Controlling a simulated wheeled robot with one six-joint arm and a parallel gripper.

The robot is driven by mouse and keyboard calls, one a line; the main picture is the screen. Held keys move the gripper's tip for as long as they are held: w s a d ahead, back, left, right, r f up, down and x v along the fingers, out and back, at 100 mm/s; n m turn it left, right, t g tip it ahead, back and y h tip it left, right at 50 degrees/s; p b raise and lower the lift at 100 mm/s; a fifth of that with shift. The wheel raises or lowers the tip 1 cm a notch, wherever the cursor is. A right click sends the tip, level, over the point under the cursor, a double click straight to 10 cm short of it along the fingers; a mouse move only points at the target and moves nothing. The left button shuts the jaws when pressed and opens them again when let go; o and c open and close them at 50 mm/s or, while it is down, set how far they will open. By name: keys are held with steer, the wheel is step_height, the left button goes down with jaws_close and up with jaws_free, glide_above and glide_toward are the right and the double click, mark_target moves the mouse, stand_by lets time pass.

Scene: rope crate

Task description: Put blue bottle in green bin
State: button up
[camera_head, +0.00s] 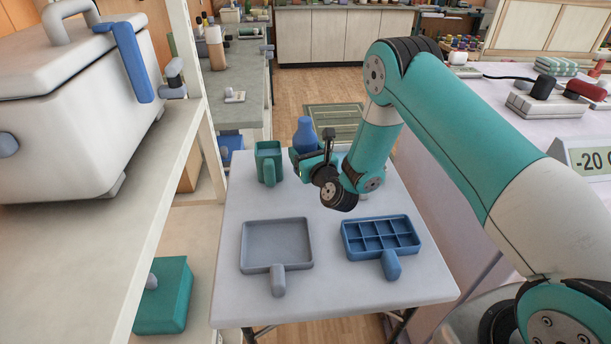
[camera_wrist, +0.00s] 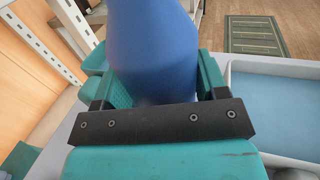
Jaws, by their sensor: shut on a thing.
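The blue bottle (camera_head: 305,135) stands upright at the far side of the white table, and its lower part is partly hidden by my gripper. My gripper (camera_head: 312,164) is shut on the bottle. In the wrist view the bottle (camera_wrist: 165,50) fills the space between the two teal fingers of my gripper (camera_wrist: 160,85). The green bin (camera_head: 268,162), a small container with a handle, is just left of the bottle on the table. I cannot tell whether the bottle touches the table.
A grey tray (camera_head: 277,224) and a blue divided tray (camera_head: 381,222) lie nearer on the table (camera_head: 330,290). A light tray with a blue floor (camera_wrist: 285,105) is right of the bottle in the wrist view. A shelf with a white cooler (camera_head: 85,130) stands at left.

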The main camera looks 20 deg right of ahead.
steer(key=shift+f+b, duration=1.35)
steer(key=shift+f, duration=0.8)
steer(key=shift+f, duration=0.2)
steer(key=o, duration=0.9)
steer(key=shift+r, duration=0.1)
